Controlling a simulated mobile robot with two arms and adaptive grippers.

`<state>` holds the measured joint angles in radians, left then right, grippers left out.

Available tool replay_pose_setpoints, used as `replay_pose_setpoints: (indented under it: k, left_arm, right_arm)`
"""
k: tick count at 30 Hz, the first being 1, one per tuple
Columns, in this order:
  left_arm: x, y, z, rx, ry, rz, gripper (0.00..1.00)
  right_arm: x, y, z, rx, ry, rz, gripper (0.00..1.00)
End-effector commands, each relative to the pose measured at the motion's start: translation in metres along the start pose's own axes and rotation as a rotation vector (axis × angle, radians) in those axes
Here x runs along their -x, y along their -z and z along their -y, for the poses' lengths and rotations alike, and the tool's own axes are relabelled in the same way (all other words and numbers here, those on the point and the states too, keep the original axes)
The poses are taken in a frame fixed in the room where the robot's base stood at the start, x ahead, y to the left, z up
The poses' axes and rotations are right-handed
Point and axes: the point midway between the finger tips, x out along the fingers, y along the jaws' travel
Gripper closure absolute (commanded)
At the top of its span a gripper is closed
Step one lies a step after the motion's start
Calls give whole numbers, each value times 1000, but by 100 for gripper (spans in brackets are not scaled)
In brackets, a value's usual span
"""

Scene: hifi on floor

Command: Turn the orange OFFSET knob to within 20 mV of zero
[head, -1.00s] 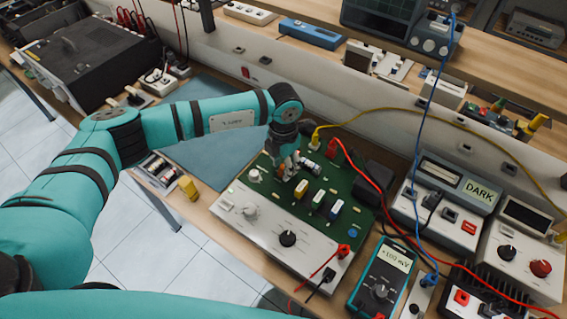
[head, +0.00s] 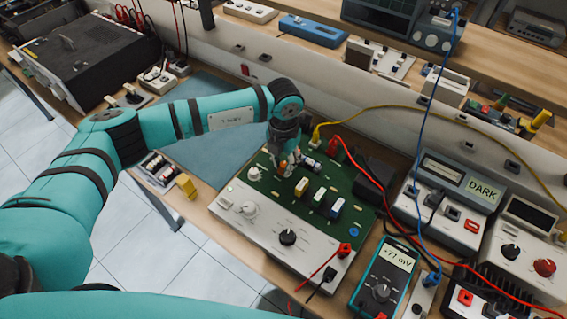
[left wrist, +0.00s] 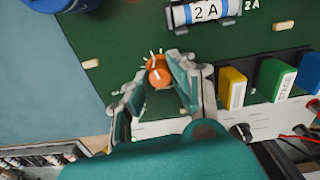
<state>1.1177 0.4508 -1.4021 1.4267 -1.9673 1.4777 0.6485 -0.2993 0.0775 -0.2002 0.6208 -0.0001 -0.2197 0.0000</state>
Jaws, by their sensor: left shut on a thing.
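The orange OFFSET knob (left wrist: 158,71), with a white pointer mark, sits on the green circuit board (head: 345,186). My left gripper (head: 284,165) reaches down over the board from the left and is shut on the knob. In the left wrist view its fingertips (left wrist: 156,80) flank the knob, whose top stays visible. The teal multimeter (head: 381,285) stands right of the board's front panel; its display (head: 397,258) reads 77 mV, seemingly with a minus sign. My right gripper is not in view.
A fuse marked 2 A (left wrist: 204,11) lies close by the knob. Yellow, green and blue blocks (left wrist: 233,88) stand right of the gripper. The white front panel (head: 262,228) has black and white knobs. Red, yellow and blue cables cross the right side.

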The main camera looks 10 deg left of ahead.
Motion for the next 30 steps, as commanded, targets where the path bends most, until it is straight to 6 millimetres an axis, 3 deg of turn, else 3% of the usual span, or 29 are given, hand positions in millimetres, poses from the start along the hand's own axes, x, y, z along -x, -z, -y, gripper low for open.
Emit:
replay_pose_setpoints:
  k: [18, 30]
  left_arm:
    - [0, -1, 1, 575, 2, 2, 100]
    - [1, -1, 1, 829, 1, 2, 100]
  right_arm:
    - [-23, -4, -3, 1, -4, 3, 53]
    - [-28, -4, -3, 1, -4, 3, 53]
